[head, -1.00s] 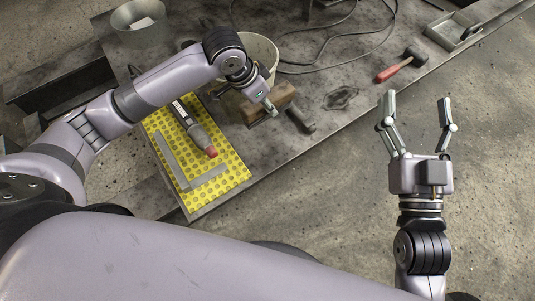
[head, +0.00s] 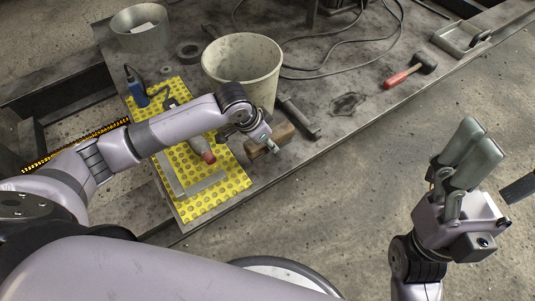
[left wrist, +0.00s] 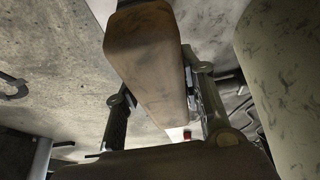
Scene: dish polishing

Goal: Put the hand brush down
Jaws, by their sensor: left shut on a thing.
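The hand brush, a brown wooden block (head: 281,136), is in my left gripper (head: 265,142) near the table's front edge in the head view. In the left wrist view the block (left wrist: 146,55) sits between the two fingers (left wrist: 165,120), its bristles not visible. I cannot tell whether it touches the tabletop. My right gripper (head: 480,150) is away from the table over the floor, with nothing visible in it.
A pale bucket (head: 241,68) stands just behind the brush. A dark-handled tool (head: 299,118) lies to the brush's right. A yellow mat (head: 225,195) with a metal square and grey tool lies left. A red-handled hammer (head: 398,77) and metal tray (head: 462,42) are farther right.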

